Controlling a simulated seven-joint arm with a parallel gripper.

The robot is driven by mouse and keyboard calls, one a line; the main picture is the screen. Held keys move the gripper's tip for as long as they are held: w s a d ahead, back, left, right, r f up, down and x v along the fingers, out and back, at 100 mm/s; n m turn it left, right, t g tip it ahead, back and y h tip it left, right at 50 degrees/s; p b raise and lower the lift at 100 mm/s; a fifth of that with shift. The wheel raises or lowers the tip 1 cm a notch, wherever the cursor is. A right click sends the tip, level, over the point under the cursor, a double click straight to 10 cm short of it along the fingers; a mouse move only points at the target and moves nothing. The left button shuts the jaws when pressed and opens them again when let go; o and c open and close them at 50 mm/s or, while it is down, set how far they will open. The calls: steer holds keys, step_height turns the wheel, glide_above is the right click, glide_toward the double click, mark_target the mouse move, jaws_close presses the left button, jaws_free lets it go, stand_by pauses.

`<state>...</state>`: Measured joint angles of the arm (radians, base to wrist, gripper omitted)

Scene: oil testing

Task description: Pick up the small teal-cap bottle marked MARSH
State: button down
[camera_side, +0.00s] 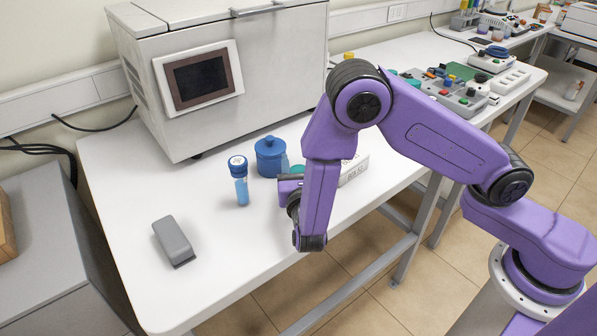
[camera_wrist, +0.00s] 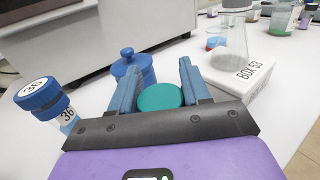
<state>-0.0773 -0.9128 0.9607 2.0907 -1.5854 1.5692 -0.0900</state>
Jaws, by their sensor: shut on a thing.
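The teal-cap bottle shows as a round teal cap (camera_wrist: 160,97) between the two blue fingers of my gripper (camera_wrist: 158,78) in the wrist view. My gripper is shut on it. Its body is hidden behind the gripper, and no MARSH label can be read. In the side view a bit of the teal cap (camera_side: 298,169) shows beside my arm, above the white table and just right of the blue lidded jar. Most of my gripper (camera_side: 284,168) is hidden there by the wrist. I cannot tell whether the bottle touches the table.
The blue lidded jar (camera_side: 270,158) stands close behind the fingers. A blue-capped bottle marked 36 (camera_wrist: 42,98) stands to the left. A white box marked BOX 53 (camera_wrist: 245,80) bearing a flask (camera_wrist: 231,45) is at right. A grey device (camera_side: 174,240) lies on the front-left table.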

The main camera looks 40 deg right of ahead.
steer(key=shift+r, duration=0.55)
step_height(320, 180, up, 2)
steer(key=shift+s+r, duration=0.15)
steer(key=shift+r, duration=0.05)
steer(key=s+d+r, duration=0.2)
steer(key=s+r, duration=0.2)
steer(key=s, duration=0.2)
steer(key=s+d+r, duration=0.2)
steer(key=s+r, duration=0.3)
steer(key=s, duration=0.2)
steer(key=shift+d+r, duration=0.15)
steer(key=shift+d, duration=0.1)
